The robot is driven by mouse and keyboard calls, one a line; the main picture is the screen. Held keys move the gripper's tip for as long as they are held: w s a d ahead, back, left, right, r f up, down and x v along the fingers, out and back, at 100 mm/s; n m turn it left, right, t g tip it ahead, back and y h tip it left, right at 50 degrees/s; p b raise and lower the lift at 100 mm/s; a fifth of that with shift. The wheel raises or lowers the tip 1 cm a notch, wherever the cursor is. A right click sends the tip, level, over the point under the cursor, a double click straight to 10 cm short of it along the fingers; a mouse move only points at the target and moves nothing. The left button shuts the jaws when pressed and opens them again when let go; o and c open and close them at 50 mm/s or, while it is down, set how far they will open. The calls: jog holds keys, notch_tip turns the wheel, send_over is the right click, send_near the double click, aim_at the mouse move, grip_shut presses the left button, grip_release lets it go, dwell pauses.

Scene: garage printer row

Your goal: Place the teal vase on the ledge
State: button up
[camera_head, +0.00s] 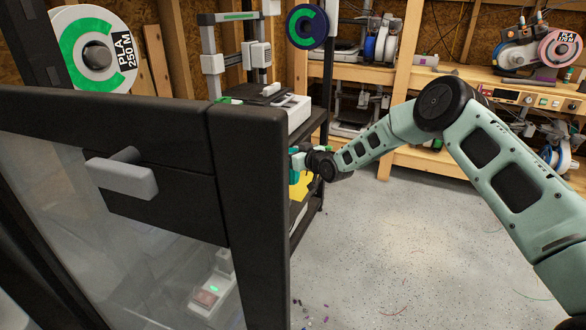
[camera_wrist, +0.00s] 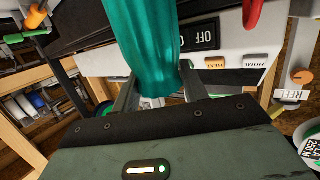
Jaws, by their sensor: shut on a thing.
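The teal vase (camera_wrist: 146,42) is large in the upper middle of the wrist view, with vertical ridges. My gripper (camera_wrist: 158,82) is shut on it, one finger on each side of its narrower end. In the head view my gripper (camera_head: 306,163) is small, at the black rack beyond the door frame. A bit of teal at the gripper there is probably the vase, mostly hidden. I cannot tell which surface is the ledge. A white printer panel (camera_wrist: 228,62) with an OFF display is behind the vase in the wrist view.
A dark-framed clear door (camera_head: 254,215) fills the left foreground. A white printer (camera_head: 297,112) stands on the black rack (camera_head: 318,128) above my gripper. A wooden bench (camera_head: 480,74) with spools and machines is at the back right. The grey floor (camera_head: 400,250) is mostly clear.

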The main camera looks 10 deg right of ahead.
jog(key=shift+f, duration=2.35)
jog(key=shift+f, duration=0.15)
jog(key=o, duration=1.3)
jog(key=shift+c, duration=0.2)
